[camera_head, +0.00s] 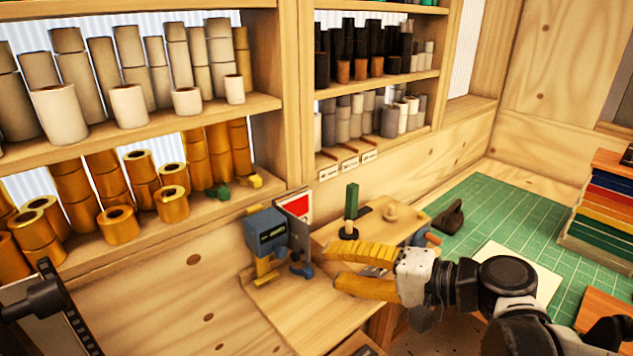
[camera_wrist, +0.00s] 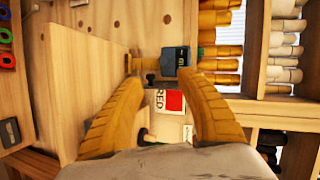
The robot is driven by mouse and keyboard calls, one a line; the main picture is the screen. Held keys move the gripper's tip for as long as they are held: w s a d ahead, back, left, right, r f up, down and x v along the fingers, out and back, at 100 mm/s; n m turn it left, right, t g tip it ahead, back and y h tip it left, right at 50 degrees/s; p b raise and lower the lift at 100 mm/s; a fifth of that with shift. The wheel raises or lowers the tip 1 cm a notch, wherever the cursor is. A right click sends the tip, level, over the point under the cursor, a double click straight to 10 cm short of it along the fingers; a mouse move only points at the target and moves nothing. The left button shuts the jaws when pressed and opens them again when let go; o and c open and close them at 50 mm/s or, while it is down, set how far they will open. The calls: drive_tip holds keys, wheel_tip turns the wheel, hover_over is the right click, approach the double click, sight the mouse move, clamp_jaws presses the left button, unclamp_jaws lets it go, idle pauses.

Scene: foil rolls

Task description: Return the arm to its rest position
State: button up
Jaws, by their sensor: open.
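My gripper (camera_head: 345,268) has two yellow-orange fingers and is at the lower right of the head view, reaching left above the wooden work surface. Its fingers are apart with nothing between them. In the wrist view my gripper (camera_wrist: 160,88) shows both fingers spread wide. A small dark blue device (camera_head: 266,230) stands on the work surface just left of the fingertips. It also shows in the wrist view (camera_wrist: 177,62), beyond the fingertips and apart from them.
Wooden shelves (camera_head: 165,111) with gold, cream, grey and black rolls stand at the left and back. A wooden block with a green-handled tool (camera_head: 351,205) is behind my gripper. A green cutting mat (camera_head: 500,205) and stacked coloured sheets (camera_head: 603,215) lie at the right.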

drive_tip(key=s+d+f+n+h+b, duration=0.1)
drive_tip(key=s+d+f+n+h, duration=0.4)
drive_tip(key=s+d+f+h, duration=0.3)
drive_tip(key=d+h, duration=0.4)
drive_tip(key=d, duration=0.1)
drive_tip(key=shift+f+g+h, duration=0.15)
drive_tip(key=shift+g+h, duration=0.15)
drive_tip(key=shift+h, duration=0.1)
drive_tip(key=shift+d, duration=0.1)
idle(0.6)
